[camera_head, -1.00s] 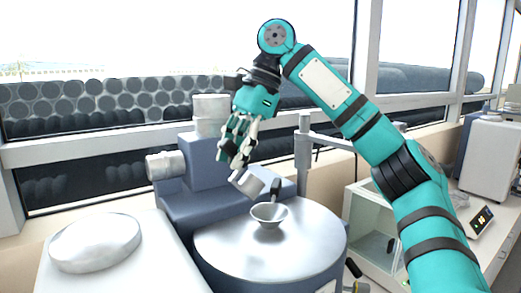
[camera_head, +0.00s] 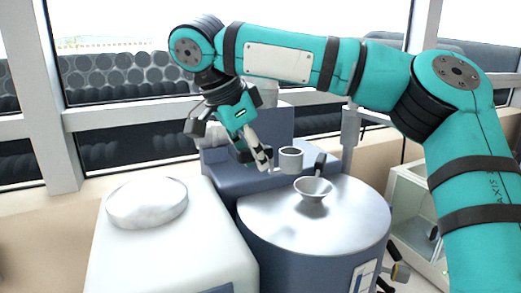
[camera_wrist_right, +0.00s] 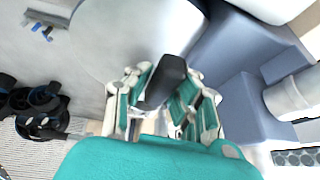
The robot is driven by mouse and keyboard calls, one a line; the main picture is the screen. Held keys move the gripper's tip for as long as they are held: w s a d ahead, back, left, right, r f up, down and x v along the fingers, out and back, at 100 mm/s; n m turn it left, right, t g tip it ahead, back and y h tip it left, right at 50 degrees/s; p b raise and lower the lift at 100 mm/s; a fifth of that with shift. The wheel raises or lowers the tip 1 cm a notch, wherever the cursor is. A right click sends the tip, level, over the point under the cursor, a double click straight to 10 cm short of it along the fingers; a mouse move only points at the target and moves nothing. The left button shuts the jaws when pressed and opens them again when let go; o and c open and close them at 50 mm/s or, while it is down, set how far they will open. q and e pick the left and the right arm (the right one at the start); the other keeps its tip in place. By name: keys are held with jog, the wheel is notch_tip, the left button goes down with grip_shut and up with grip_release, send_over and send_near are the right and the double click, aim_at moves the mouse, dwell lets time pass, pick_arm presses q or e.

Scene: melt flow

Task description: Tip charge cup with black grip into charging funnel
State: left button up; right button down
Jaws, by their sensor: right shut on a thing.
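The charge cup (camera_head: 291,160) is a small grey metal cup, held upright above and slightly left of the charging funnel in the head view. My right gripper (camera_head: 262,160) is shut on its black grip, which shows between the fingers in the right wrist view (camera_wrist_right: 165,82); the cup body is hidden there. The charging funnel (camera_head: 313,190) is a small metal bowl-shaped cone on top of the round machine. The cup and funnel appear apart. The cup's contents are not visible. My left gripper is not in view.
The funnel stands on a round silver-topped machine (camera_head: 275,228). A short black lever (camera_head: 320,164) rises just behind the funnel. A white bench (camera_head: 160,250) with a round pale lid or dish (camera_head: 147,203) lies to the left. A blue-grey block stands behind.

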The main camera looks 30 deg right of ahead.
dwell(0.3)
jog(key=a, duration=0.1)
jog(key=a+r, duration=0.1)
jog(key=a, duration=0.1)
jog(key=a+r, duration=0.1)
jog(key=a, duration=0.1)
jog(key=shift+w, duration=0.1)
jog(key=shift+f, duration=0.1)
dwell(0.4)
